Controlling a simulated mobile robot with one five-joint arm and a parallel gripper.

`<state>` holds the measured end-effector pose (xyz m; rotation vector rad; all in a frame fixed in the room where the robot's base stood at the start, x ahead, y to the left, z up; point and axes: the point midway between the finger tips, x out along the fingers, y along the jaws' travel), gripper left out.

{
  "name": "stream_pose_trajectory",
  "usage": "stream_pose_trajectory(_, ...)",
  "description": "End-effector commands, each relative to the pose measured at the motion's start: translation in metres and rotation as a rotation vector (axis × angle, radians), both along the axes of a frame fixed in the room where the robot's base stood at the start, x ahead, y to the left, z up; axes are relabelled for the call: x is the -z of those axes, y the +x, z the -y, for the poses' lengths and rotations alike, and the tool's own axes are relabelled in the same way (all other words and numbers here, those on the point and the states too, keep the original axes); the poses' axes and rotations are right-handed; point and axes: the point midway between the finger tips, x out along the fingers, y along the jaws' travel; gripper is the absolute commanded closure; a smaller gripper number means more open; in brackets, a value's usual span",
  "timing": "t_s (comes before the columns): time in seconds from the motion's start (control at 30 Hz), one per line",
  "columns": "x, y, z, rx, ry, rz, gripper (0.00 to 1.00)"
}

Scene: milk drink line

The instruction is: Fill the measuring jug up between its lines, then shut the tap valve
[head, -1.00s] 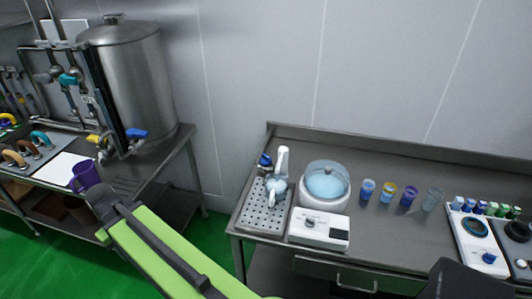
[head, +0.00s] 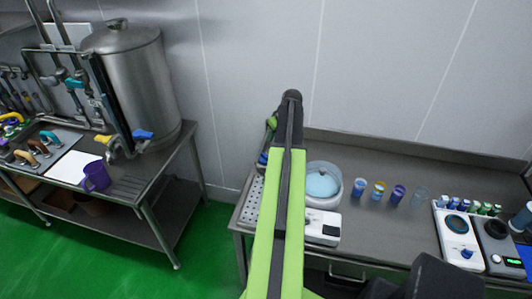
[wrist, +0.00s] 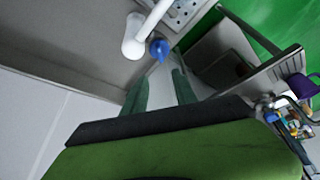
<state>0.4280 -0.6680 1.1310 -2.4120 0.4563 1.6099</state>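A purple jug (head: 97,176) stands on the left bench, below the steel tank; it shows at the right edge of the wrist view (wrist: 303,86). The tank (head: 135,85) has a blue lever (head: 142,134), and a yellow lever (head: 102,139) is beside it. My gripper (wrist: 160,74) is open, its two green fingers apart with nothing between them. It is over the left end of the right bench. In the wrist view a white tap column (wrist: 134,40) and a blue knob (wrist: 159,48) are just beyond the fingertips. My arm hides them in the head view.
The right bench holds a perforated drip tray (head: 252,203), a domed white machine (head: 322,187), several cups (head: 378,191) and white devices (head: 458,239). Several coloured tap handles (head: 38,146) and a white sheet (head: 73,168) are on the left bench. Green floor (head: 205,250) lies between the benches.

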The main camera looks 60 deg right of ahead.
Motion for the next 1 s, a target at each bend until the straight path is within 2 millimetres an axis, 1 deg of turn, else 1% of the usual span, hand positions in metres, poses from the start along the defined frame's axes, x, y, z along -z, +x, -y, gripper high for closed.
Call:
stream_pose_trajectory(0.17, 0.02, 0.006, 0.002, 0.0, 0.0, -0.001, 0.66)
stream_pose_trajectory(0.27, 0.037, 0.012, 0.004, -0.001, 0.0, -0.001, 0.66)
stream_pose_trajectory(0.5, 0.087, 0.03, 0.012, 0.001, 0.0, 0.0, 0.66)
stream_pose_trajectory(0.8, 0.146, 0.053, 0.021, 0.001, 0.001, -0.001, 0.66)
stream_pose_trajectory(0.9, 0.158, 0.058, 0.023, 0.001, 0.001, -0.001, 0.66)
stream_pose_trajectory(1.0, 0.162, 0.061, 0.024, 0.002, 0.001, -0.001, 0.66)
